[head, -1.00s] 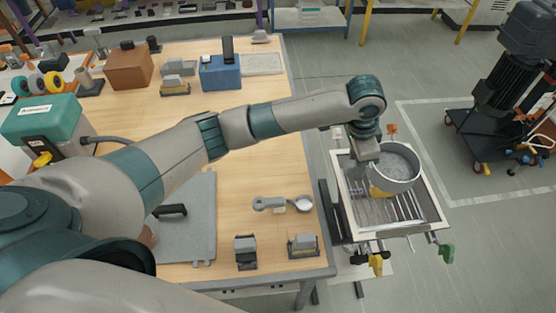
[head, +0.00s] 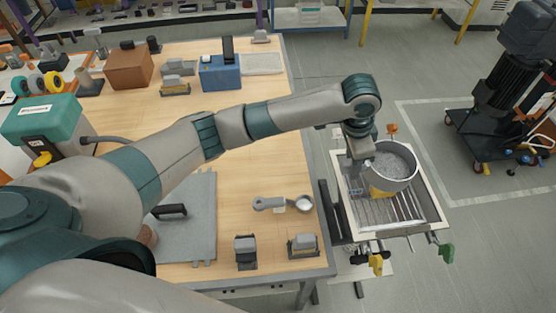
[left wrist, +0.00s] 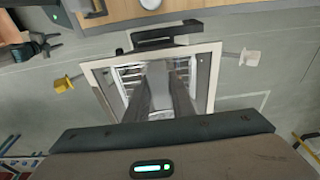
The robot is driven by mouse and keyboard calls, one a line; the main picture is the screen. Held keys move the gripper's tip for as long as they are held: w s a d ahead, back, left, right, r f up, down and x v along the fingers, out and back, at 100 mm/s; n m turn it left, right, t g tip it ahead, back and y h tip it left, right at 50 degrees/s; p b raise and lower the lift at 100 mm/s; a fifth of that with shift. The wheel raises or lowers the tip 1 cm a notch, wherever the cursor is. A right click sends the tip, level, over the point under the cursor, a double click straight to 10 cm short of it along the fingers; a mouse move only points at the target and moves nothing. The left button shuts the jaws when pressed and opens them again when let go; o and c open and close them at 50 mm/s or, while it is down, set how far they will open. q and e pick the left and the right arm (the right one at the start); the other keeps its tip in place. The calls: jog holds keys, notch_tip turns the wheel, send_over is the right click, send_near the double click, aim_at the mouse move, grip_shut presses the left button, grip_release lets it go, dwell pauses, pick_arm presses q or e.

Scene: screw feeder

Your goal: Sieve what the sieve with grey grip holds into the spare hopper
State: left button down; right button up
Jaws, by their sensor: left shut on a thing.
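A round metal sieve (head: 391,166) with a speckled grey inside is held above the spare hopper, a rectangular unit with a pale rim (head: 432,212) and metal slats. The hopper's rim also shows in the left wrist view (left wrist: 98,68). My left gripper (head: 362,160) is shut at the sieve's left side, and its fingers hide the grip. The sieve looks roughly level. Single pieces inside it are too small to make out. My left fingers (left wrist: 162,95) show over the hopper in the left wrist view. My right gripper is not in view.
The wooden table (head: 265,150) stands left of the hopper. A scoop-like tool (head: 270,203) with a grey handle lies on it, near small grey blocks (head: 303,246). A yellow part (head: 382,192) shows beneath the sieve. A dark wheeled machine (head: 500,110) stands at right, with clear floor between.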

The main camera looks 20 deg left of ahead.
pick_arm(q)
jog(key=shift+d, duration=1.25)
jog(key=shift+a, duration=0.1)
jog(key=shift+a, duration=1.3)
jog(key=shift+d, duration=1.35)
jog(key=shift+a, duration=1.35)
